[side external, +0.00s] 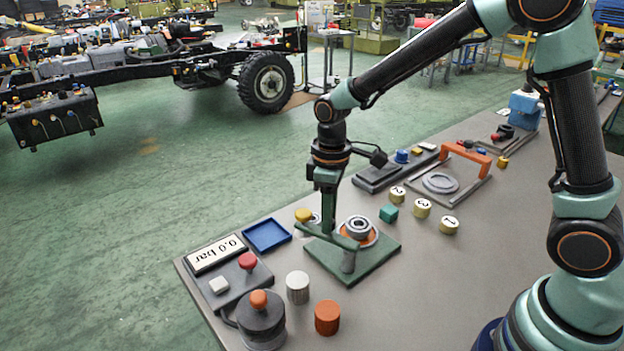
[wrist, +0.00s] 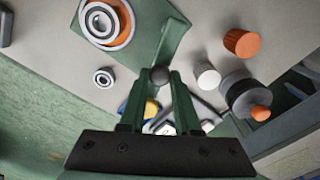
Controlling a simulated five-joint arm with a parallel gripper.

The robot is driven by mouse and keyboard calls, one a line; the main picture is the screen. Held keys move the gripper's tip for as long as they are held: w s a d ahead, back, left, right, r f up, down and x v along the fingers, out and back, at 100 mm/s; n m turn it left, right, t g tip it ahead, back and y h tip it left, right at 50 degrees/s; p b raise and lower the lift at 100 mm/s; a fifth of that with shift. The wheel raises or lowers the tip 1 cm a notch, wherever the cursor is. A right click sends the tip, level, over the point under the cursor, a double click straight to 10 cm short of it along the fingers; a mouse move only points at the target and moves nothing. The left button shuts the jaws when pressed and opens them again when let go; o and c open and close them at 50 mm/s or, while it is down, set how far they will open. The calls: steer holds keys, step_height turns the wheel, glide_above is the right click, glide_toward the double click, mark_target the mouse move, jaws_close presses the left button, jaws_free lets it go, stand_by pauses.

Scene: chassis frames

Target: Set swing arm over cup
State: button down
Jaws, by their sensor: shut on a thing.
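A green base plate (side external: 318,262) carries an orange cup (side external: 371,239) with a grey bearing ring (side external: 357,226) in it. A green swing arm (side external: 338,239) runs from the top of a grey post (side external: 349,262) past the front of the cup, its free end beyond the plate's edge. In the wrist view the swing arm (wrist: 166,42) lies to the right of the cup (wrist: 125,35), beside it and not across its middle. My gripper (side external: 325,224) points down at the swing arm's free part.
A small bearing (wrist: 103,77) lies beside the plate. A blue tray (side external: 266,235), a red-button panel (side external: 247,262), a silver cylinder (side external: 298,287) and an orange cylinder (side external: 327,317) stand nearby. Numbered yellow pieces (side external: 422,207) and a teal block (side external: 389,213) lie behind. Table right of the plate is clear.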

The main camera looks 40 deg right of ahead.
steer(key=shift+d+m, duration=0.1)
steer(key=shift+m, duration=0.2)
stand_by(0.4)
steer(key=shift+s+d+m, duration=0.3)
steer(key=shift+d+m, duration=0.65)
steer(key=shift+m, duration=1.45)
steer(key=shift+s+d+m, duration=0.25)
steer(key=shift+d+m, duration=0.65)
steer(key=shift+m, duration=1.5)
steer(key=shift+s+d+m, duration=0.3)
steer(key=shift+d+m, duration=0.65)
steer(key=shift+m, duration=1.45)
steer(key=c, duration=0.6)
jaws_free()
steer(key=shift+s, duration=0.1)
step_height(320, 180, up, 12)
steer(key=shift+r, duration=0.1)
